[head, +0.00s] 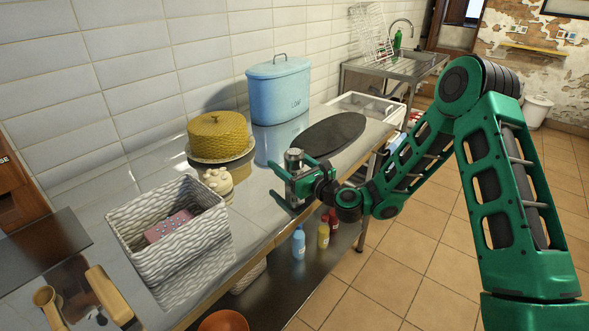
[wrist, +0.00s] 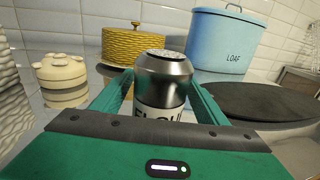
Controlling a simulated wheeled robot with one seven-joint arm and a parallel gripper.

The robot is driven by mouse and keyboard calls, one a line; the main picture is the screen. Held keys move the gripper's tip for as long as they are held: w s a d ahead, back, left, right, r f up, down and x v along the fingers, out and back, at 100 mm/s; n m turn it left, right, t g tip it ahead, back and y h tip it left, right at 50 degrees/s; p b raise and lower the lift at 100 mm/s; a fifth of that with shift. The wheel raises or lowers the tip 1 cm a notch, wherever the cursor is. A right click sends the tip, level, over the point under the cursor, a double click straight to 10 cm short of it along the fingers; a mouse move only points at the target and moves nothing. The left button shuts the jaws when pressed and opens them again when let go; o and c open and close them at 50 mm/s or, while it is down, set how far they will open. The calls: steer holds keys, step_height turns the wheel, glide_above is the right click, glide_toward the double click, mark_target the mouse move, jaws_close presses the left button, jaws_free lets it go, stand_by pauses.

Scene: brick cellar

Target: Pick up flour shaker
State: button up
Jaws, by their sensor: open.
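The flour shaker (wrist: 163,80) has a shiny metal top with holes and a pale body with dark lettering, partly hidden by my gripper's palm in the wrist view. It stands upright on the counter (head: 262,213) near the front edge; its metal top also shows in the head view (head: 293,157). My gripper (head: 280,185) is low over the counter, reaching in from the right. In the wrist view my gripper (wrist: 160,85) is open, with one green finger on each side of the shaker. I cannot tell whether either finger touches it.
Left of the shaker stand a cream lidded pot (head: 218,182), a yellow woven cake cover (head: 219,136) and a white basket (head: 185,243). Behind is a blue loaf bin (head: 278,91). A dark round board (head: 334,134) lies to the right. Bottles (head: 298,242) stand on the lower shelf.

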steer(key=shift+w+a, duration=0.35)
steer(key=shift+w, duration=0.1)
steer(key=shift+c, duration=0.5)
steer(key=c, duration=1.1)
